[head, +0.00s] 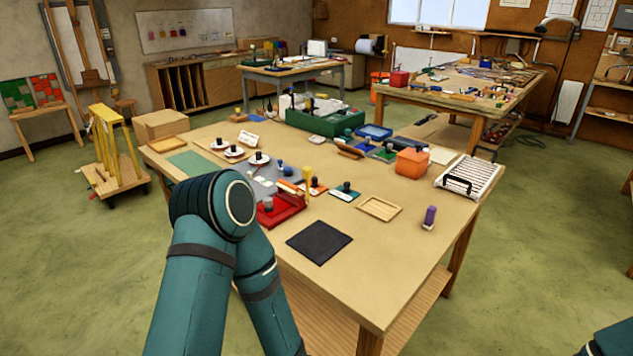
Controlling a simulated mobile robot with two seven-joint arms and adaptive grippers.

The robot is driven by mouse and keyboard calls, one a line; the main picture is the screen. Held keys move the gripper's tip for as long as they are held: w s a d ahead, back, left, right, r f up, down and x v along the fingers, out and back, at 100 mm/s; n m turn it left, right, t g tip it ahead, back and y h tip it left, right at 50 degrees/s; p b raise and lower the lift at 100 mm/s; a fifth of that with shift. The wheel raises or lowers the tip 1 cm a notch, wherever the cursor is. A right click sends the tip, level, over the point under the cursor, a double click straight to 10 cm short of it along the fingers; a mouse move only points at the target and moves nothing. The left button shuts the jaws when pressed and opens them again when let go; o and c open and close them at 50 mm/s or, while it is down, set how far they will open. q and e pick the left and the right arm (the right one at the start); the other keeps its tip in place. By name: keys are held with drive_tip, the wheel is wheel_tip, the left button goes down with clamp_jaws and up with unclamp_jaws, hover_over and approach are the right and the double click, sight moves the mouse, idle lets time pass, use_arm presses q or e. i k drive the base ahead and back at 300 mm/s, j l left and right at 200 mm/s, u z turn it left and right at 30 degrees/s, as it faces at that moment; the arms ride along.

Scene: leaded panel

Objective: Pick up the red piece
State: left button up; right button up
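On the near worktable (390,285), a red tray-like block (287,212) lies just right of my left arm's elbow, with a small grey knob on it. My arm partly covers its left side. Close behind it are a small orange-red piece (291,187) and an orange plate (318,191) with a dark knob. I cannot tell which of these is the red piece. My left arm stands in front of the table, its elbow over the near left edge; its gripper is out of view. Only a bit of my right arm shows at the lower right corner; its gripper is out of view.
A black mat (319,243), a shallow wooden tray (379,208), a purple block (430,216), an orange bin (412,163) and a white ridged rack (468,178) lie on the table. A green crate (326,124) stands at the back. The near right tabletop is clear.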

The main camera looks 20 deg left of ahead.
sight(271, 208)
drive_tip(key=i+l+z, duration=0.1)
drive_tip(key=z, duration=1)
drive_tip(key=i+l, duration=0.1)
drive_tip(key=i, duration=2.85)
drive_tip(key=i+u, duration=0.1)
drive_tip(key=u, duration=0.9)
drive_tip(key=i+l+u, duration=0.1)
drive_tip(key=u, duration=2.8)
